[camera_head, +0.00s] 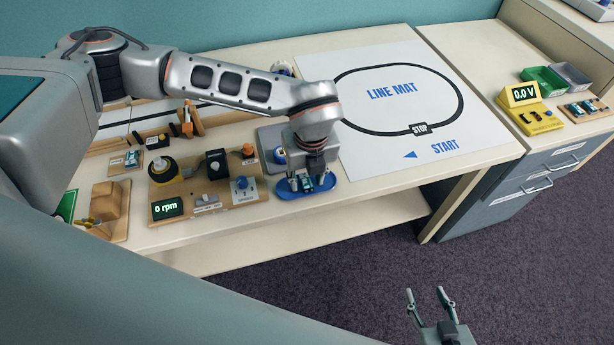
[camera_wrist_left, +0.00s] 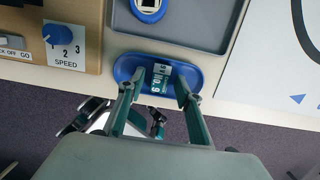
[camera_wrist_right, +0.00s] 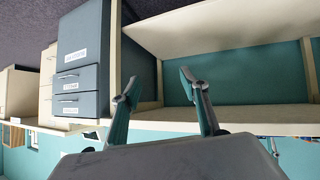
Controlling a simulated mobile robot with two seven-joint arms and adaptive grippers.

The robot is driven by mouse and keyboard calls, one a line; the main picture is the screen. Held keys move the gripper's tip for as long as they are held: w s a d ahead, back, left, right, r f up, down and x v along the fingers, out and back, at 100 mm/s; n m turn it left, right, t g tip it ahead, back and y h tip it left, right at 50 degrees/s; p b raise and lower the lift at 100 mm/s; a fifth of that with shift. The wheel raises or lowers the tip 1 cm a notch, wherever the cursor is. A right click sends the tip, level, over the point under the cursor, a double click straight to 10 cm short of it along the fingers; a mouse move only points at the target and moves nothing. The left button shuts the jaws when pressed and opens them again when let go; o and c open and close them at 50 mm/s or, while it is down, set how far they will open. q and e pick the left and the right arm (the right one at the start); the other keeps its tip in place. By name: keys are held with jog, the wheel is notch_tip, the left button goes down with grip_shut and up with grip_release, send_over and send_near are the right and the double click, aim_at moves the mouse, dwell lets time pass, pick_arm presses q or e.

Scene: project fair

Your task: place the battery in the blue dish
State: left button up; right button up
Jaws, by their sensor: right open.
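The blue dish (camera_head: 282,191) is a shallow oval near the front edge of the table; in the left wrist view its rim (camera_wrist_left: 122,68) also shows. The battery (camera_wrist_left: 161,79), a small block with a teal and white label, appears within the dish's outline between my left fingertips. Whether it rests on the dish floor cannot be told. My left gripper (camera_head: 307,184) points down over the dish, one finger on each side of the battery; whether the fingers press on it is unclear. My right gripper (camera_head: 431,294) is open and empty, low over the floor; its fingers also show in the right wrist view (camera_wrist_right: 157,74).
A grey tray (camera_wrist_left: 185,35) lies just behind the dish. The motor board (camera_head: 215,192) with speed dial and rpm display stands to its left. The line mat (camera_head: 405,100) covers the table's right part. A side cabinet (camera_head: 538,165) carries a yellow voltmeter (camera_head: 527,108).

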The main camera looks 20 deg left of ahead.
aim_at(309, 190)
pick_arm(q)
notch_tip(309, 190, up, 12)
jog(key=s+d+p, duration=0.1)
jog(key=shift+s, duration=0.25)
dwell(0.7)
